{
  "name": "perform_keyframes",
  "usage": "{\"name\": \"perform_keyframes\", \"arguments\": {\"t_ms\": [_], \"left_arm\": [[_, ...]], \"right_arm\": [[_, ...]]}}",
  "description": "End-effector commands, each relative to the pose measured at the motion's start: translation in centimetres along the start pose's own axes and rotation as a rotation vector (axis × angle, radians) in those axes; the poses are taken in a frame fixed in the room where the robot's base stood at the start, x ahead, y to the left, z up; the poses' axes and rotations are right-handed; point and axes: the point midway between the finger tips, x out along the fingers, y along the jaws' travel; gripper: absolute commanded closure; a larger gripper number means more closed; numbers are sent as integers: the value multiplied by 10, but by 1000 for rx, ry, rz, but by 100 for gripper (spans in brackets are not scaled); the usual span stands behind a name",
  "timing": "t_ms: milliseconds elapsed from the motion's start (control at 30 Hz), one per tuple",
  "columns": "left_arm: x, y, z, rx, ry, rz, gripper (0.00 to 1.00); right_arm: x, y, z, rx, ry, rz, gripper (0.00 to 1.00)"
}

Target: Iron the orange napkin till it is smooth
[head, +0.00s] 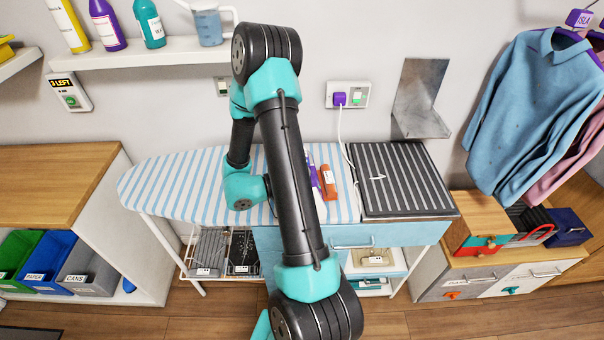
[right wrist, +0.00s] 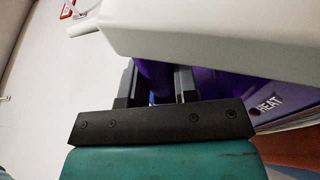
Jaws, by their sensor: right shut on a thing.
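The striped ironing board (head: 185,180) stands against the wall, its middle covered by my arm. A purple and white thing, which looks like the iron (head: 314,175), shows just right of my arm. Beside it is an orange thing (head: 327,183) with a pale patch; I cannot tell if it is the napkin. In the right wrist view my right gripper (right wrist: 157,88) is shut on the purple iron (right wrist: 225,88), which is marked HEAT. An orange area (right wrist: 292,150) shows past it. The right gripper is hidden in the head view. My left gripper is out of view.
A white cord runs from the purple plug (head: 340,98) in the wall socket down to the board. A dark ribbed panel (head: 405,180) lies right of the board. A shelf (head: 150,52) with bottles is above left.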

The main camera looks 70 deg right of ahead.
Motion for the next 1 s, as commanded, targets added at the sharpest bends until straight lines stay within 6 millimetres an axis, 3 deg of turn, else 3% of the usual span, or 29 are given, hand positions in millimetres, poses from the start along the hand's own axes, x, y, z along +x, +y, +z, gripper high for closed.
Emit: {"name": "perform_keyframes", "arguments": {"t_ms": [200,567,1000], "left_arm": [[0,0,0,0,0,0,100],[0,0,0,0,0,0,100],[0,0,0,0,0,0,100]], "right_arm": [[-2,-3,14,-10,-2,-4,100],[-2,-3,15,-16,-4,-6,100],[-2,29,13,-5,-2,-2,100]]}}
